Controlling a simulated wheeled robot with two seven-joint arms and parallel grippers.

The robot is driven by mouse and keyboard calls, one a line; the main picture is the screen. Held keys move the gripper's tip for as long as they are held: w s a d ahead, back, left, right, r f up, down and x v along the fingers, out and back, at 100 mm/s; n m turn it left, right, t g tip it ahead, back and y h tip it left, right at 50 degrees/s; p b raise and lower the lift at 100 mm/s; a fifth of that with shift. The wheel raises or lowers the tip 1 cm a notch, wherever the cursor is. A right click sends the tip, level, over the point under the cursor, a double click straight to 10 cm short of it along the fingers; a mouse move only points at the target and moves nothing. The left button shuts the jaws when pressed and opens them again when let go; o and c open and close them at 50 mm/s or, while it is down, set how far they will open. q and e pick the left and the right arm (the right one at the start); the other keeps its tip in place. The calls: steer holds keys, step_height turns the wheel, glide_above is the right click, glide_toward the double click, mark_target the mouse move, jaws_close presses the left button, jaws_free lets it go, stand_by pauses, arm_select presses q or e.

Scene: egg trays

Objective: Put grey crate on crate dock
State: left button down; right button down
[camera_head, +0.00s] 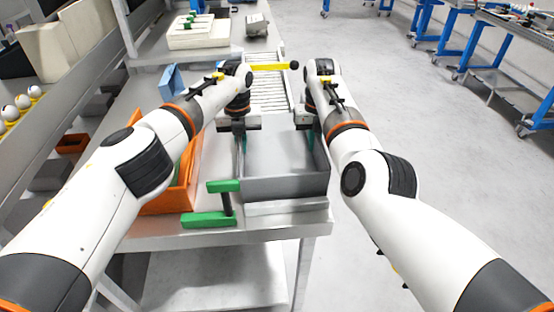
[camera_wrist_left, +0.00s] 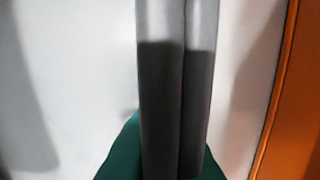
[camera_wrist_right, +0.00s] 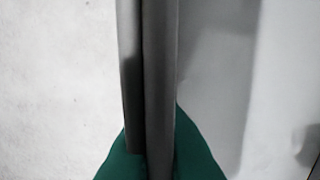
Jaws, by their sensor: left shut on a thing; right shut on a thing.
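The grey crate (camera_head: 285,186) is an open box near the front edge of the metal table, at the middle of the head view. My left gripper (camera_head: 240,140) is shut on its left wall, which shows as a grey double edge in the left wrist view (camera_wrist_left: 175,90). My right gripper (camera_head: 311,138) is shut on its right wall, also seen in the right wrist view (camera_wrist_right: 150,80). Green fingertips show on both sides. A pale plate (camera_head: 286,206) shows under the crate's front. I cannot tell whether the crate touches it. No labelled crate dock can be made out.
An orange crate (camera_head: 184,190) stands left of the grey crate. Green brackets (camera_head: 208,219) sit at the front edge. A roller track (camera_head: 268,92) and a yellow bar (camera_head: 270,67) lie behind. Open floor lies to the right.

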arm_select(q)
steer(key=shift+d+f+b, duration=0.1)
steer(key=shift+f+b, duration=0.45)
steer(key=shift+f, duration=0.2)
arm_select(e)
steer(key=shift+f, duration=0.7)
arm_select(q)
steer(key=c, duration=1.6)
jaws_free()
steer(key=shift+r, duration=0.2)
arm_select(e)
steer(key=c, duration=1.6)
jaws_free()
steer(key=shift+r, duration=0.15)
arm_select(q)
steer(key=shift+o, duration=0.2)
arm_select(e)
steer(key=shift+o, duration=0.2)
arm_select(q)
step_height(320, 180, up, 12)
steer(key=shift+f, duration=0.25)
steer(key=shift+r, duration=0.2)
arm_select(e)
steer(key=shift+r, duration=0.1)
step_height(320, 180, up, 12)
steer(key=shift+f, duration=0.1)
arm_select(q)
steer(key=shift+s, duration=0.1)
